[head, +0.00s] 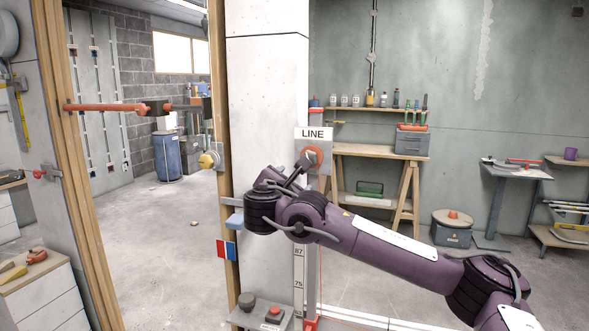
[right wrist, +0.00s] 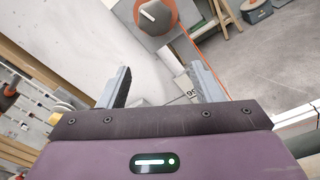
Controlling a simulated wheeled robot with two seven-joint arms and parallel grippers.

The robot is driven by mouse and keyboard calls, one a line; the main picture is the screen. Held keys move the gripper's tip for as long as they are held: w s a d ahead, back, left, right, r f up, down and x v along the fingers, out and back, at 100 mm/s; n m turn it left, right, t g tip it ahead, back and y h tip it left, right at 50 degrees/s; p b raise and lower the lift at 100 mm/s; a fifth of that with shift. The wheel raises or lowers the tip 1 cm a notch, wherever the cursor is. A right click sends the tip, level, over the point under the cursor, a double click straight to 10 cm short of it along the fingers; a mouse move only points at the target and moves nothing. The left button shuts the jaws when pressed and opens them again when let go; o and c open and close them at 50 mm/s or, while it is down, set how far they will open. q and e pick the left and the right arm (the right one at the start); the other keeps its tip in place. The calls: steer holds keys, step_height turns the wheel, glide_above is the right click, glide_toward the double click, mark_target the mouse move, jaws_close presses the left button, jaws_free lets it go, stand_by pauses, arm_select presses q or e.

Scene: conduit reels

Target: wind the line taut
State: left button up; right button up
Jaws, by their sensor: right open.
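An orange-red reel (head: 319,155) with a grey knob in its middle is mounted on the white pillar under a "LINE" sign (head: 313,134). In the right wrist view the round grey knob (right wrist: 155,16) has a white pointer mark. A thin orange line (head: 321,240) runs from the reel down along the pillar; it also shows in the right wrist view (right wrist: 211,72). My right gripper (head: 297,172) is just below and left of the reel, partly hidden by its wrist. Its fingers (right wrist: 161,70) are apart and empty, with the knob beyond them. My left gripper is out of view.
A scale strip (head: 299,266) runs down the pillar. A shelf with a grey and a red button (head: 273,313) stands low. An orange bar (head: 108,107) juts across the doorway at left.

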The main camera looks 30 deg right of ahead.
mark_target(310, 158)
steer(key=shift+h, duration=0.6)
steer(key=w+d+r, duration=0.1)
steer(key=d, duration=0.1)
steer(key=w+d+r+p, duration=0.1)
steer(key=d, duration=0.1)
steer(key=w+d+r, duration=0.1)
steer(key=w+d, duration=0.1)
steer(key=d, duration=0.1)
steer(key=shift+d+r, duration=0.1)
steer(key=shift+r, duration=0.15)
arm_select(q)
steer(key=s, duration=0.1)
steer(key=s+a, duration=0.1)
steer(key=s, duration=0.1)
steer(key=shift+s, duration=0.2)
arm_select(e)
steer(key=c, duration=0.9)
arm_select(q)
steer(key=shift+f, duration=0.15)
arm_select(e)
steer(key=shift+c, duration=0.4)
